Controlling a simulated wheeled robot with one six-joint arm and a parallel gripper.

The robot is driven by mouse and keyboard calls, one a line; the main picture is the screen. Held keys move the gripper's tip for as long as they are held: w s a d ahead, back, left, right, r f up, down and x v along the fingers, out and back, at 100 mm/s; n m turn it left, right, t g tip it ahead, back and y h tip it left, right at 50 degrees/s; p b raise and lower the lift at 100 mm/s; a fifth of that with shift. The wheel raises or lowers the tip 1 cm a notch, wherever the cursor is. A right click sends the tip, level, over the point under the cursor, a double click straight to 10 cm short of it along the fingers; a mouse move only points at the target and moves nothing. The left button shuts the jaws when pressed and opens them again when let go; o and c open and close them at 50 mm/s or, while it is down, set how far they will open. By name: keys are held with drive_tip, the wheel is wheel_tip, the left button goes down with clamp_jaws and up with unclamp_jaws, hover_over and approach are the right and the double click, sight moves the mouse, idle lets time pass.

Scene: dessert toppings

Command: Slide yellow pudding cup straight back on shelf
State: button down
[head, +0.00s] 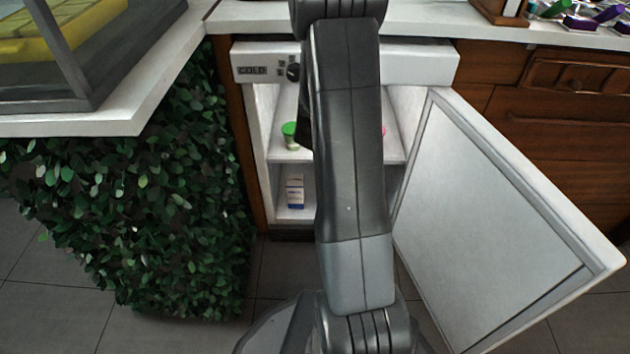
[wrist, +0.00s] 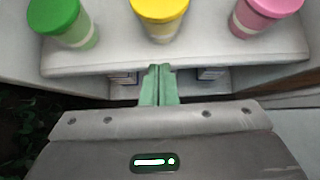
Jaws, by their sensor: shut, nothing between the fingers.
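The yellow pudding cup (wrist: 160,18) stands upright on the shelf in the wrist view, at top centre, with a green cup (wrist: 66,22) to its left and a pink cup (wrist: 262,16) to its right. My gripper (wrist: 159,72) is shut and empty. Its green fingertips show just in front of the shelf's front edge, below the yellow cup in the picture, and apart from it. In the head view my arm hides the yellow cup and my gripper. The green cup (head: 290,135) shows there left of my arm.
The cups stand on the upper shelf (wrist: 205,54) of a small white fridge. Its door (head: 490,220) stands open at the right. Cartons sit on the lower level, one showing at the left (head: 295,191). A leafy green panel (head: 130,190) is left of the fridge.

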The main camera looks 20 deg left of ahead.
drive_tip(key=w, duration=0.3)
drive_tip(key=shift+w+a+r+p, duration=0.2)
drive_tip(key=shift+w+p, duration=0.1)
drive_tip(key=shift+p, duration=0.1)
drive_tip(key=shift+w+a+p, duration=0.25)
drive_tip(key=shift+w+p, duration=0.05)
drive_tip(key=shift+w, duration=0.55)
drive_tip(key=shift+w+a+p, duration=0.2)
drive_tip(key=shift+w+p, duration=0.05)
drive_tip(key=shift+w, duration=0.55)
